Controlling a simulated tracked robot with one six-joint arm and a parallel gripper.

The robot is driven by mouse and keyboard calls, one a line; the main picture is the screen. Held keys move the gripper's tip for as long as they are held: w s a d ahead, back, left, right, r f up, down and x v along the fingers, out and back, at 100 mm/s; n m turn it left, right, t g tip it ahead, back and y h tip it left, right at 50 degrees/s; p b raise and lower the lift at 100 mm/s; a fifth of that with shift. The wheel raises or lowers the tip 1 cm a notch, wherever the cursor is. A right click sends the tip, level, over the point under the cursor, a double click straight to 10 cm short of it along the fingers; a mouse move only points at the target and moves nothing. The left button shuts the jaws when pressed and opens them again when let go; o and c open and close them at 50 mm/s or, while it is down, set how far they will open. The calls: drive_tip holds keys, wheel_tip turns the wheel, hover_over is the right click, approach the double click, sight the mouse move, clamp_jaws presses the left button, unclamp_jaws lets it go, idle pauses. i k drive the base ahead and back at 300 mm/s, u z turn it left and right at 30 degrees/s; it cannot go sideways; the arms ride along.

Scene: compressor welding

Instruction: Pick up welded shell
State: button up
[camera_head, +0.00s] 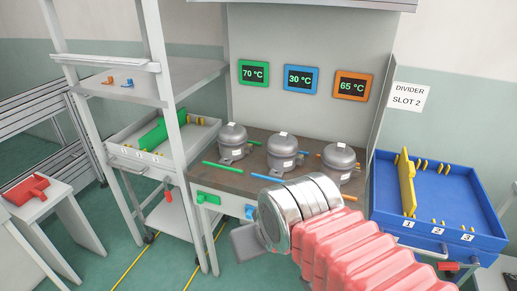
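Three grey compressor shells stand upright in a row on the brown-topped workbench (190,172): a left shell (232,141), a middle shell (284,150) and a right shell (340,160). Each has a small white label on top. I cannot tell from here which one is welded. My arm, with red bellows and a metal wrist, reaches in from the lower right, in front of the bench. A grey part of my gripper (246,243) shows at the wrist's left, apart from the shells. Its fingers are not clearly seen.
Green (222,169) and blue (266,178) rods lie before the shells. Screens above read 70, 30 and 65 °C. A blue tray (460,180) with a yellow divider (406,183) is at right. A grey tray (130,142) with a green divider (160,133) is left, within a shelf frame.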

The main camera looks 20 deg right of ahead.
sight(282, 148)
drive_tip(key=u, duration=0.05)
drive_tip(key=i, duration=1.5)
drive_tip(key=z, duration=0.7)
